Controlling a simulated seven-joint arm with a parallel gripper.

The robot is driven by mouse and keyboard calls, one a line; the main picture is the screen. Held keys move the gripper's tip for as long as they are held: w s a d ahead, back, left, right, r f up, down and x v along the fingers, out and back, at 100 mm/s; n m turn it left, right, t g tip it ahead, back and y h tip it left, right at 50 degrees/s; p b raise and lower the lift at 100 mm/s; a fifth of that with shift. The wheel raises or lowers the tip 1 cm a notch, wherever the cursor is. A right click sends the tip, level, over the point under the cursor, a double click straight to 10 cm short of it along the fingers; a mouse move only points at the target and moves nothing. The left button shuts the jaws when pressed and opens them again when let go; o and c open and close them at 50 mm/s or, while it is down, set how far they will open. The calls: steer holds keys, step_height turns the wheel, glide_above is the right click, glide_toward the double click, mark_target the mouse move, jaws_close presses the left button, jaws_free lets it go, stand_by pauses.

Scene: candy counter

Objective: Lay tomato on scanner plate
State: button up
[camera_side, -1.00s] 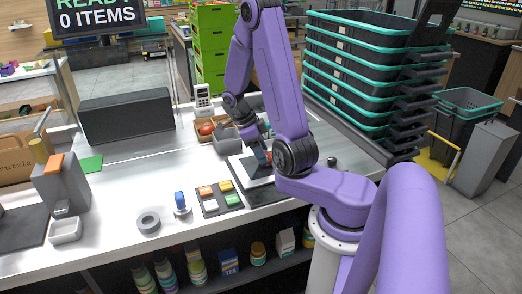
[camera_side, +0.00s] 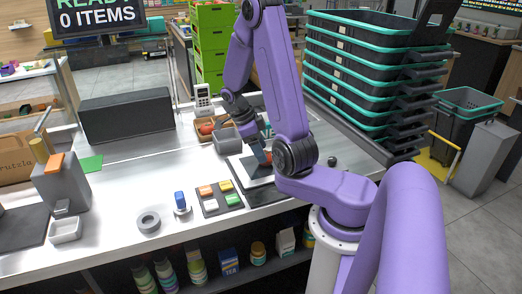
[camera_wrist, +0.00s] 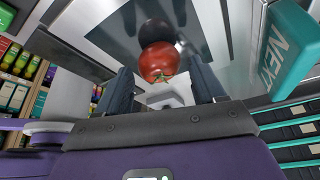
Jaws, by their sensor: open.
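The red tomato (camera_wrist: 158,62) shows in the wrist view just beyond and between the fingertips, its green stem end facing the camera. A dark round patch, a shadow or reflection, lies right behind it on the dark glass of the scanner plate (camera_wrist: 118,22). My gripper (camera_wrist: 162,82) is open, with one finger on each side below the tomato. In the side view my gripper (camera_side: 262,156) points down over the scanner plate (camera_side: 258,170), and my arm hides part of both. I cannot tell there whether the tomato touches the plate.
A grey bin (camera_side: 228,140) and a wooden crate (camera_side: 205,127) with red produce stand behind the plate. A tray of coloured blocks (camera_side: 218,198) lies in front. A teal NEXT bar (camera_wrist: 288,48) is at the right. The counter's left middle is mostly clear.

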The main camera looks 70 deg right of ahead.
steer(key=shift+v, duration=2.5)
steer(key=o, duration=0.5)
steer(key=shift+o, duration=0.2)
steer(key=v, duration=1.7)
steer(key=shift+r, duration=0.2)
